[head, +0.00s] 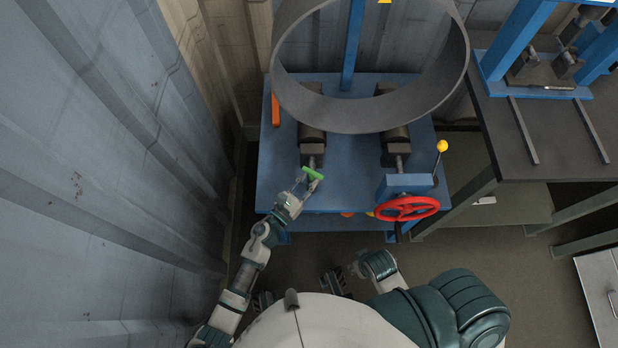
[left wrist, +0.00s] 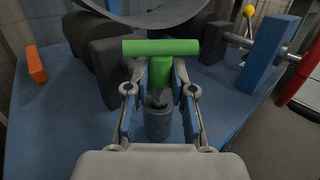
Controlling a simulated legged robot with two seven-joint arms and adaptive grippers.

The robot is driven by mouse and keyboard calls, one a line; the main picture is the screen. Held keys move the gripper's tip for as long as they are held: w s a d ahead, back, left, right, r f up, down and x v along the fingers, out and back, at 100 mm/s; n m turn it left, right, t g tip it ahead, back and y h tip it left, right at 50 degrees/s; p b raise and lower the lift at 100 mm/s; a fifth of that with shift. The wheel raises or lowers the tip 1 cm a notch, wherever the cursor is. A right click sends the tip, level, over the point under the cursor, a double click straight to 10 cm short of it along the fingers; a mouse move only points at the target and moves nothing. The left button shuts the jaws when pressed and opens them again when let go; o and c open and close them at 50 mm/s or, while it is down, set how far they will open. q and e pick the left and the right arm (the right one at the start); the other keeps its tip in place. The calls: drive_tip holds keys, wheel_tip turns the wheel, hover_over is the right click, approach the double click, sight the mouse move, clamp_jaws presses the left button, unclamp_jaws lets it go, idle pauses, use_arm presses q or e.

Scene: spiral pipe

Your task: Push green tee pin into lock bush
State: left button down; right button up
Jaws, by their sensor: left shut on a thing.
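The green tee pin (head: 313,173) is at the front left of the blue machine bed. In the left wrist view its crossbar (left wrist: 160,47) lies across the picture, with the stem running down between my fingers. My left gripper (head: 301,183) is shut on the stem; its fingertips also show in the left wrist view (left wrist: 161,78). A grey, open-topped cylinder (left wrist: 158,124), seemingly the lock bush, stands just below the stem. I cannot tell whether the stem has entered it. My right gripper (head: 356,269) is small and partly hidden near my body; its jaw state is unclear.
A large grey pipe ring (head: 372,122) rests above dark rollers on the blue bed (head: 350,188). A red handwheel (head: 407,208) and yellow-knobbed lever (head: 441,147) are at right. An orange block (head: 275,110) is at left. A corrugated wall (head: 120,130) stands close to my left arm.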

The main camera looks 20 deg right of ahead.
use_arm(q)
drive_tip(key=shift+f+b, duration=0.9)
drive_tip(key=shift+f, duration=0.15)
drive_tip(key=c, duration=0.9)
unclamp_jaws()
drive_tip(key=shift+r, duration=0.1)
